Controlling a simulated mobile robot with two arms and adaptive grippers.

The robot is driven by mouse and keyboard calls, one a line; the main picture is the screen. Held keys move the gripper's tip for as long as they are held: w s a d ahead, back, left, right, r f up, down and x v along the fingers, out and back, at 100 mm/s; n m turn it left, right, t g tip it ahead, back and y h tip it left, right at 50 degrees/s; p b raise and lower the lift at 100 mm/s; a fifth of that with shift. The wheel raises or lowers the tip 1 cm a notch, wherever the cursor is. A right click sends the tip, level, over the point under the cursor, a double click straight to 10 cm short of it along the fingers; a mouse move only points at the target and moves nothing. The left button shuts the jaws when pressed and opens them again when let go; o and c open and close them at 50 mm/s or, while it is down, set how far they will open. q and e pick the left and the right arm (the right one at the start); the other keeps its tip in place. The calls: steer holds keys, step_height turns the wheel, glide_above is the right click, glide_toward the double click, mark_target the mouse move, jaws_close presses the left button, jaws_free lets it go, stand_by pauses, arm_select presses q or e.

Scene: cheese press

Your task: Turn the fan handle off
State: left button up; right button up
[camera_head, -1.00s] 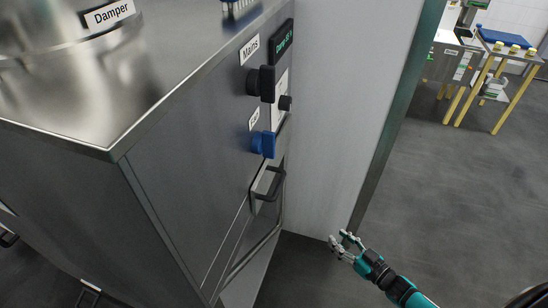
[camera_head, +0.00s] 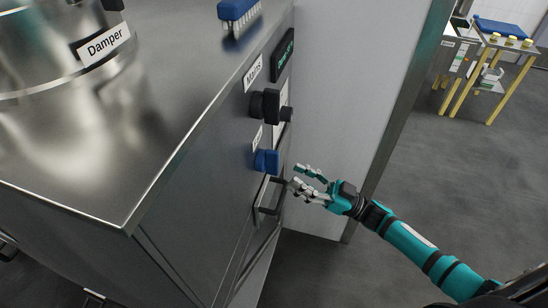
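The blue fan handle (camera_head: 267,161) sticks out from the side panel of the steel cabinet (camera_head: 190,190), below a black knob. A small white label (camera_head: 257,137) sits just above it, too small to read surely. My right gripper (camera_head: 299,179) is open and empty, just right of and below the blue handle. It looks apart from the handle, though the depth gap is hard to judge. My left gripper is not in view.
The black Mains knob (camera_head: 264,104) is above the blue handle. A black pull handle (camera_head: 267,198) lies below, close to my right fingers. A blue brush (camera_head: 237,10) sits on the cabinet top. A pale wall (camera_head: 340,90) stands behind; open floor lies right.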

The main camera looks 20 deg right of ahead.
mark_target(278, 166)
steer(key=p+x, duration=0.1)
steer(key=x, duration=0.5)
steer(key=shift+p, duration=0.35)
steer(key=shift+w+a+r, duration=0.2)
steer(key=shift+w+a, duration=0.15)
steer(key=shift+a, duration=0.15)
jaws_close()
